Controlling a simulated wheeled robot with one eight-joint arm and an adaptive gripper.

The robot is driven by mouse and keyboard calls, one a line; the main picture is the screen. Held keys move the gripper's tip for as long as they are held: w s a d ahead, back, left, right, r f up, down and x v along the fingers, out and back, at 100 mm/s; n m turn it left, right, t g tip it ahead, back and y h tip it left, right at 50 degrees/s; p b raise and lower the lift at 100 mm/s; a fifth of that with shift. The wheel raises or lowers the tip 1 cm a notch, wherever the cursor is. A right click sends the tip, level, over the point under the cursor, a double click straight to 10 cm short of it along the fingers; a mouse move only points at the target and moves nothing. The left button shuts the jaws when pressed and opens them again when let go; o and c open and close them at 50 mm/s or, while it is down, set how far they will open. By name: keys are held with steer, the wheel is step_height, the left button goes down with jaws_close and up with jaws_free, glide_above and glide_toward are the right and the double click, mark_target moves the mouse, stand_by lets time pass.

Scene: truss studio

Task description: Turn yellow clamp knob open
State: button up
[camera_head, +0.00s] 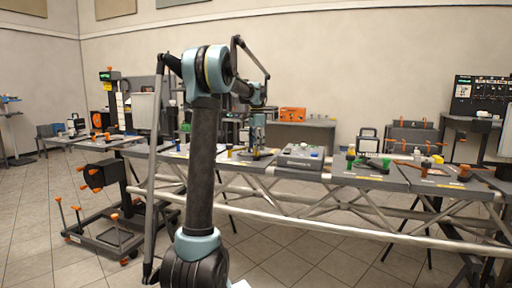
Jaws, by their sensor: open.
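My gripper (257,148) hangs at the end of my arm, pointing down over the table section left of the grey console. It is small in this view, and its jaws are open. A small dark post with a yellowish part (230,150) stands just left of my gripper on the same table top. It may be the yellow clamp knob, but it is too small to tell. Whether my gripper touches anything below it cannot be made out.
A grey console (300,156) with colored knobs sits right of my gripper. Farther right are a green item (386,162) and an orange-topped item (464,172). A pale truss rail (330,228) runs along the table front. A cart with orange handles (115,232) stands left.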

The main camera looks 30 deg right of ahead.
step_height(320, 180, up, 12)
steer(key=shift+f, duration=0.15)
stand_by(0.3)
stand_by(0.4)
steer(key=s+a+f+n, duration=0.3)
steer(key=a, duration=0.7)
steer(key=s+a+f+n+t, duration=0.1)
steer(key=s+a+f+n, duration=0.2)
steer(key=a, duration=0.8)
steer(key=s+a+f+n, duration=0.3)
steer(key=a, duration=0.7)
steer(key=s+a+f+n, duration=0.5)
steer(key=s+a+f, duration=0.3)
steer(key=s+f, duration=0.2)
steer(key=s+a+f+n+t, duration=0.1)
steer(key=s+a+f+n, duration=0.4)
steer(key=s+a+f, duration=0.4)
step_height(320, 180, down, 6)
steer(key=shift+s+a+r+n, duration=0.1)
steer(key=shift+s+a+n, duration=0.25)
steer(key=shift+s, duration=0.4)
steer(key=shift+d, duration=0.1)
